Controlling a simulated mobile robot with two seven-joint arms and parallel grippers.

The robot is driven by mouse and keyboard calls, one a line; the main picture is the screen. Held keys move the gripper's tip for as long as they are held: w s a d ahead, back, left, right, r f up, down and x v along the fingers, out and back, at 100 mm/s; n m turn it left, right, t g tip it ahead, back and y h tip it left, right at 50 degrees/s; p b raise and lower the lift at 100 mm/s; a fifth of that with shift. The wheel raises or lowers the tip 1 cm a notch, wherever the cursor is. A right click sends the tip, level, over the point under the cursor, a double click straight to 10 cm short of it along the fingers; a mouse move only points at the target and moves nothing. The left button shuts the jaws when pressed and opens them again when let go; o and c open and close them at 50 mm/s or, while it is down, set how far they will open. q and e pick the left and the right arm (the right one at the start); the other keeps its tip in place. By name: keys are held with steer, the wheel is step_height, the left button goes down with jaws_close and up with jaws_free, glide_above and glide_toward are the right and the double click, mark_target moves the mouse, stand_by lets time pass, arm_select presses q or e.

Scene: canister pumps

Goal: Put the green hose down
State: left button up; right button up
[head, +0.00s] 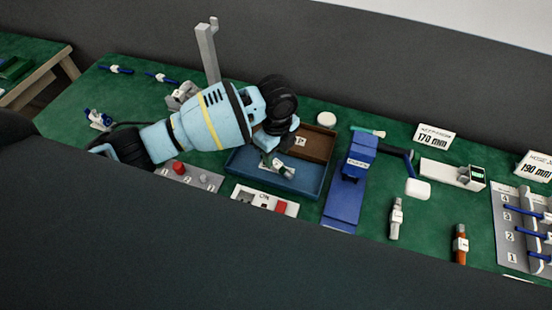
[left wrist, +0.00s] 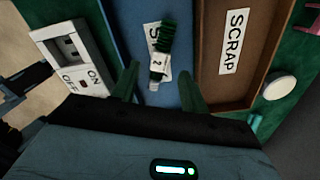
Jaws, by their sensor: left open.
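The short green hose (left wrist: 167,38), with a white tag marked 2, lies in the blue tray (left wrist: 125,22) over a white label in the left wrist view. Its lower end is a pale fitting. My left gripper (left wrist: 158,85) is open, with one green finger on each side of the hose's tagged end and apart from it. In the head view my left gripper (head: 272,160) is low over the blue tray (head: 300,187), and it partly hides the hose. My right gripper is not in view.
The brown SCRAP tray (left wrist: 243,62) adjoins the blue one. An ON/OFF switch box (left wrist: 68,55) stands on its other side. A blue fixture (head: 349,185), a 170 mm sign (head: 435,137) and a numbered rack (head: 515,235) stand to the right.

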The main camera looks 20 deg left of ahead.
mark_target(277, 164)
arm_select(q)
step_height(277, 164, up, 8)
steer(key=shift+r, duration=0.2)
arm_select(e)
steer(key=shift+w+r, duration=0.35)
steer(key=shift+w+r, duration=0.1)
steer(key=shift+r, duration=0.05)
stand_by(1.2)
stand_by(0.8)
